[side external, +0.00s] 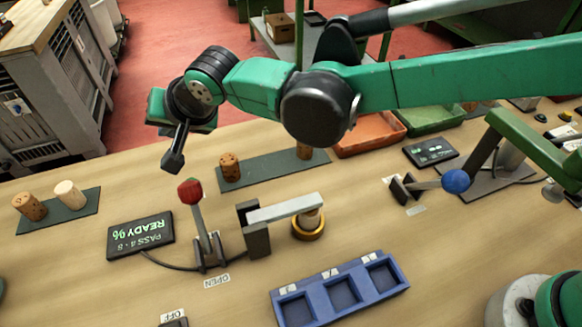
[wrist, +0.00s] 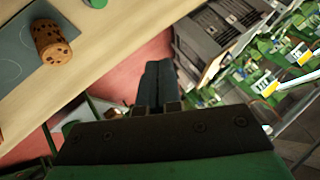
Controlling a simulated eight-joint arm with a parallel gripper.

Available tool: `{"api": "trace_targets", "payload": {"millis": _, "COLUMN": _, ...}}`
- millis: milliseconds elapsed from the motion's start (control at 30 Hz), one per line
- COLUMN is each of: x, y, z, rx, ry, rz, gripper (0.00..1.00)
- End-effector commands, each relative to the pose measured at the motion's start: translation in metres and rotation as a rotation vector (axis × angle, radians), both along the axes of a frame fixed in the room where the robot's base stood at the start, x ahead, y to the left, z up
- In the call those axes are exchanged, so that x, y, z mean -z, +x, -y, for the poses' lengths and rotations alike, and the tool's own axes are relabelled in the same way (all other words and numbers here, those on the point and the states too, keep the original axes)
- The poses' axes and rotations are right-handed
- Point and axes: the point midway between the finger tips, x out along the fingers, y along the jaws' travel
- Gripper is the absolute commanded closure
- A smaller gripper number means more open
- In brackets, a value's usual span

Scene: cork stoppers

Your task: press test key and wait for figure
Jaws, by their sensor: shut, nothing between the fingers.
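My gripper (side external: 174,160) is shut and empty, held above the far side of the bench, up and left of the red-knobbed lever (side external: 192,192). Its closed fingers (wrist: 158,88) also show in the wrist view, pointing past the bench edge towards the floor. A dark display (side external: 140,236) lies left of that lever, its green text upside down, seeming to read "PASS 4-8" and "READY 96". A second display (side external: 430,152) at the right has small green marks that I cannot read. I cannot tell which part is the test key.
A clamp arm (side external: 285,207) reaches over a cork in a brass ring (side external: 308,228). A blue three-compartment tray (side external: 340,290) is in front. Corks stand on dark mats (side external: 58,214). A blue-knobbed lever (side external: 455,181) is at right. Orange (side external: 370,133) and green bins stand behind.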

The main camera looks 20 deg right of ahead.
Motion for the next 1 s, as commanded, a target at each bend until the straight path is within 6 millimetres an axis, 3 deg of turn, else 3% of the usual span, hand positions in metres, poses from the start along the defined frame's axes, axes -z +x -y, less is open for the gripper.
{"api": "trace_targets", "payload": {"millis": 467, "x": 0.006, "y": 0.000, "z": -0.001, "rx": -0.001, "ry": 0.001, "rz": -0.001, "gripper": 1.00}}
{"api": "trace_targets", "payload": {"millis": 1000, "x": 0.074, "y": 0.000, "z": -0.001, "rx": -0.001, "ry": 0.001, "rz": 0.000, "gripper": 1.00}}
